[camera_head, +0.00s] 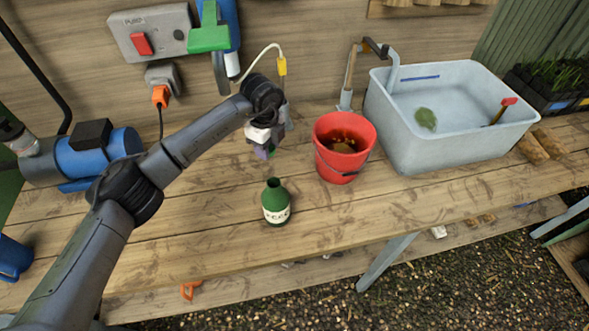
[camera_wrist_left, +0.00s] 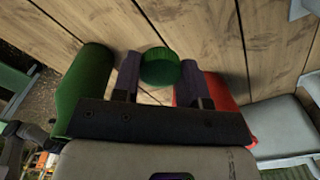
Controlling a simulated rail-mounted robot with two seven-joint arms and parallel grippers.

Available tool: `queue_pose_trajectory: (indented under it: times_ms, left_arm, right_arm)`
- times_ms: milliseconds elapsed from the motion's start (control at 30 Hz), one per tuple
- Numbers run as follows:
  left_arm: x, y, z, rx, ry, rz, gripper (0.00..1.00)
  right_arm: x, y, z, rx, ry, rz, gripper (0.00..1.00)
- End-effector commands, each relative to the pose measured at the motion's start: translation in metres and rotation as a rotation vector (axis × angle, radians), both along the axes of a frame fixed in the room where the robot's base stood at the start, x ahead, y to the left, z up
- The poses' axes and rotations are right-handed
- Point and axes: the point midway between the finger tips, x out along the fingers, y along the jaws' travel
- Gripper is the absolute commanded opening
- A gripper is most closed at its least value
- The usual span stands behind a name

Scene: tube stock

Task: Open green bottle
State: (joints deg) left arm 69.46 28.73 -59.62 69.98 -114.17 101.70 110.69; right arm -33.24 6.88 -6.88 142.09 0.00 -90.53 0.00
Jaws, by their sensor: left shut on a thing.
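The green bottle (camera_head: 276,205) stands upright on the wooden bench with a pale label. Its narrow neck shows no cap and its mouth looks dark. My left gripper (camera_head: 264,152) is above the bench, behind the bottle and left of the red bucket. In the left wrist view the gripper (camera_wrist_left: 160,75) is shut on a round green cap (camera_wrist_left: 160,66), apart from the bottle (camera_wrist_left: 88,82), which is to its left. The head view barely shows the cap. My right gripper is not in view.
A red bucket (camera_head: 334,166) with brownish contents stands right of my left gripper; its red side (camera_wrist_left: 222,90) is close in the left wrist view. A grey basin (camera_head: 400,125) is farther right. A blue machine (camera_head: 95,152) is at left. The bench front is clear.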

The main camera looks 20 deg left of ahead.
Motion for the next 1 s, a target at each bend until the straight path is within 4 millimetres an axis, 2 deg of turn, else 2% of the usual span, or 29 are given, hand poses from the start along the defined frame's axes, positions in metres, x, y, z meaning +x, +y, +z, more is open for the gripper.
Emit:
queue_pose_trajectory:
  times_ms: [300, 567, 800, 1000]
  left_arm:
    - [0.0, 0.0, -0.041, 0.0, 0.002, 0.0, 0.11]
    - [0.0, 0.0, -0.06, 0.0, 0.002, -0.001, 0.11]
    - [0.0, 0.0, -0.095, 0.001, 0.003, 0.0, 0.11]
    - [0.0, 0.0, -0.099, 0.0, -0.001, 0.0, 0.11]
  right_arm:
    - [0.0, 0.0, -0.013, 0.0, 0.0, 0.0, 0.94]
    - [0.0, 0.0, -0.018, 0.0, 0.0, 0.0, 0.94]
    - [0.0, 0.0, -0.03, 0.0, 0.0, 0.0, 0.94]
    - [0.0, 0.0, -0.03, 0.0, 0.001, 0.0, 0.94]
